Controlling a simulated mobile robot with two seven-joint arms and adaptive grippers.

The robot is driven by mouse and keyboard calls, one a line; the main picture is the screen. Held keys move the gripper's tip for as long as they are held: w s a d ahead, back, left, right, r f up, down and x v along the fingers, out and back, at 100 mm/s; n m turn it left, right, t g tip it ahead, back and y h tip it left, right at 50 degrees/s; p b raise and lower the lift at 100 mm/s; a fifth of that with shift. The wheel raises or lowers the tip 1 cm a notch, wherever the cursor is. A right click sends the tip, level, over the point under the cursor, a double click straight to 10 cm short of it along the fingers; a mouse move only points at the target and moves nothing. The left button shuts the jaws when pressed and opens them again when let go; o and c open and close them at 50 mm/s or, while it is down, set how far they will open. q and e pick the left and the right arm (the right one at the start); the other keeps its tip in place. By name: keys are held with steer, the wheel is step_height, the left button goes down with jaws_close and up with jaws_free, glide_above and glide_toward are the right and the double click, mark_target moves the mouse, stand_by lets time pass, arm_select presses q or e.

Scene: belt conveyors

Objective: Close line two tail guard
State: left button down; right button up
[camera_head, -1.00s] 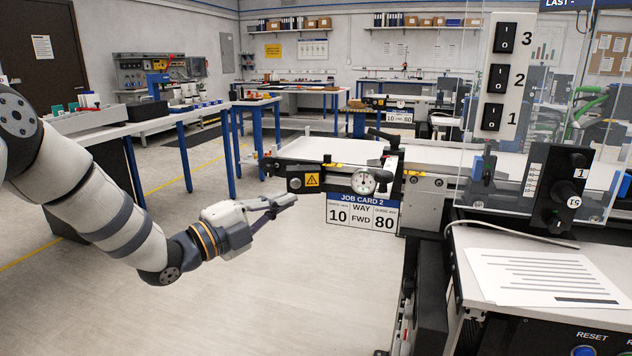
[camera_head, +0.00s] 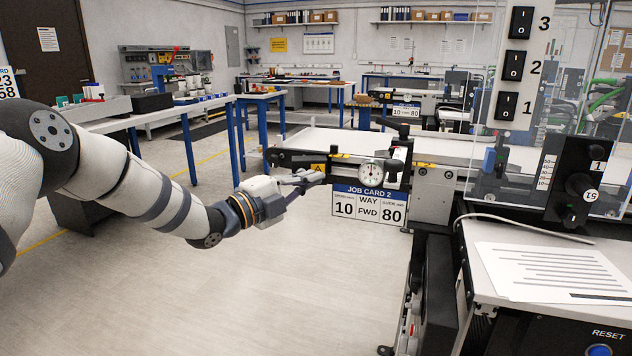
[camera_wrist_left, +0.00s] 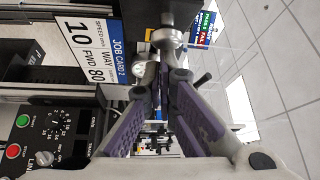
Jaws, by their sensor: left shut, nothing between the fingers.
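The line two conveyor (camera_head: 432,150) has a pale belt and the blue-and-white JOB CARD 2 (camera_head: 368,205), which also shows in the left wrist view (camera_wrist_left: 88,48). A dark end piece (camera_head: 290,157) with a yellow label crosses its left end; I cannot tell for sure which part is the tail guard. My left gripper (camera_head: 318,177) is shut and empty, just in front of this end piece and left of the round dial (camera_head: 371,171). In the left wrist view its fingertips (camera_wrist_left: 160,72) are together near a round silver knob (camera_wrist_left: 168,38); contact is unclear. My right gripper is out of view.
A clear panel (camera_head: 540,130) with numbered switches (camera_head: 514,65) stands at the right, above a control desk with a paper sheet (camera_head: 545,272). Blue-legged benches (camera_head: 190,112) stand at the left. The floor (camera_head: 280,290) before the conveyor is clear.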

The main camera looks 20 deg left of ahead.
arm_select(q)
steer(key=shift+m+g+h, duration=0.6)
steer(key=shift+m+h, duration=0.2)
steer(key=shift+h, duration=0.1)
steer(key=a+b, duration=0.1)
steer(key=a, duration=0.1)
steer(key=w+a, duration=0.1)
steer(key=a, duration=0.1)
steer(key=shift+w+r+b, duration=0.1)
steer(key=shift+r+b, duration=0.05)
steer(key=shift+b, duration=0.2)
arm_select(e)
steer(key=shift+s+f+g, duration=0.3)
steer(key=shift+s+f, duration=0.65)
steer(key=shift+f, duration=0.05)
